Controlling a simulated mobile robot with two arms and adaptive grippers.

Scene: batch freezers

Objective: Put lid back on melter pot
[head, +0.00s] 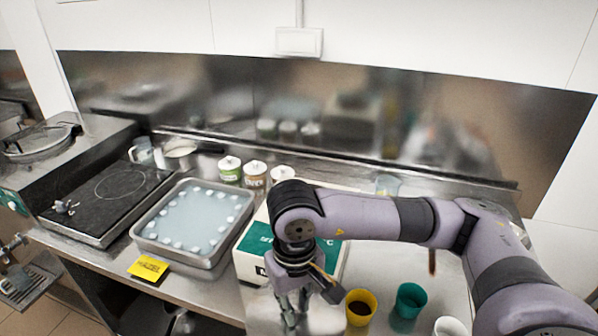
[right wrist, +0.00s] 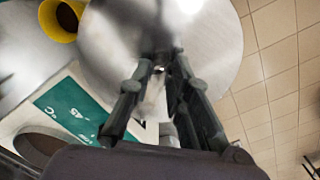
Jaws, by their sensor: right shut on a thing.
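The lid is a round, shiny metal disc (right wrist: 205,45) in the right wrist view. My right gripper (right wrist: 160,62) is shut on it near its middle; the handle is mostly hidden by the fingers. In the head view the right gripper (head: 292,312) points down at the front of the counter. The melter pot is a white box with a green panel (head: 261,240), behind my right wrist in the head view. The right wrist view shows its green panel (right wrist: 72,112) and a dark round opening (right wrist: 38,146), uncovered and apart from the lid. My left gripper is out of view.
A yellow cup (head: 360,308), a green cup (head: 410,300) and a white cup (head: 450,327) stand right of the gripper. A metal tray (head: 150,250) and a yellow card (head: 148,268) lie left. Several tubs (head: 230,169) stand behind the pot.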

